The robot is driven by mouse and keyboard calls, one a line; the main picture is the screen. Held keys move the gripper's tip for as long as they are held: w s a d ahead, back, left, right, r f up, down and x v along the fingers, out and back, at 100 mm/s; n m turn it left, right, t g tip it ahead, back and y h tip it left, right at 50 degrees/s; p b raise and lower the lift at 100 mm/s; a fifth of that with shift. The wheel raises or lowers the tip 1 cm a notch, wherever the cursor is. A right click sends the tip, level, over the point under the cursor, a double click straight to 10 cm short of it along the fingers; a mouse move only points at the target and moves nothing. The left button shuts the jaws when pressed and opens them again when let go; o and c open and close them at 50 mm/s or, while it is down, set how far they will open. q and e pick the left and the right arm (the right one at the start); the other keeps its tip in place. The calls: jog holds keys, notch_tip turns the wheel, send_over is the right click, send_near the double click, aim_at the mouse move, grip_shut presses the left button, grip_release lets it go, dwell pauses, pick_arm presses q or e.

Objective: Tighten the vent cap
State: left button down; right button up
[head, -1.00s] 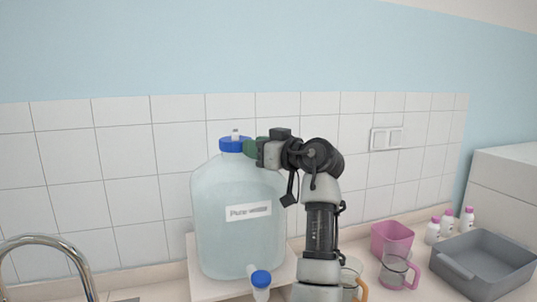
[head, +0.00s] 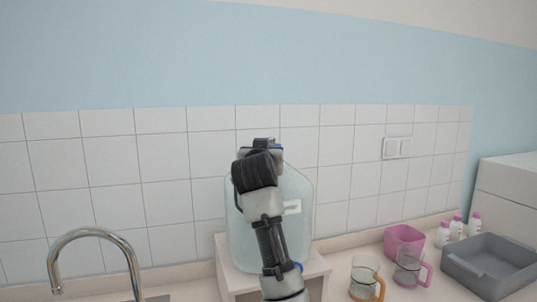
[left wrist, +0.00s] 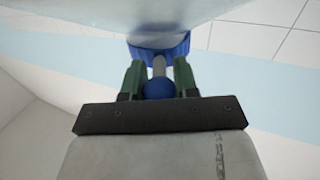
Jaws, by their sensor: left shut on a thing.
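The large clear carboy (head: 303,225) stands upright on a pale stand, partly hidden behind my left arm in the head view. Its blue main cap (left wrist: 158,45) shows upside down at the top of the left wrist view. A grey stem (left wrist: 159,67) comes out of this cap and ends in a small round blue piece (left wrist: 158,89), which looks like the vent cap. My left gripper (left wrist: 159,72) has its green fingers on either side of the stem and blue piece, shut on it. In the head view the arm hides the fingertips and cap. My right gripper is not in view.
The pale stand (head: 312,271) is under the carboy. A curved metal tap (head: 95,235) is at the left. An orange-handled mug (head: 364,276), a pink-handled mug (head: 408,267), a pink container (head: 403,240), small bottles (head: 456,229) and a grey tray (head: 490,262) are at the right.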

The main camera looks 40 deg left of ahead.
pick_arm(q)
jog(key=a+m+t+h, duration=0.1)
jog(key=h, duration=0.1)
jog(key=s+m+t+h, duration=0.1)
jog(key=m+h, duration=0.1)
jog(key=shift+a+t, duration=0.3)
jog(key=shift+a, duration=0.05)
jog(key=shift+s+a+r+m+t+h+b, duration=0.1)
jog(key=shift+a+m+t+h+b, duration=0.1)
jog(key=shift+m+h, duration=0.25)
jog(key=shift+s+a+m+t+h+b, duration=0.15)
jog(key=shift+m+t+h, duration=0.1)
jog(key=shift+h, duration=0.3)
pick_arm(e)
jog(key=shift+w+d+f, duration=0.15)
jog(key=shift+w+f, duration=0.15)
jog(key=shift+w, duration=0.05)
pick_arm(q)
jog(key=shift+w, duration=0.1)
jog(key=c, duration=1.2)
grip_release()
jog(key=o, duration=0.3)
jog(key=shift+w, duration=0.1)
jog(key=shift+o, duration=0.2)
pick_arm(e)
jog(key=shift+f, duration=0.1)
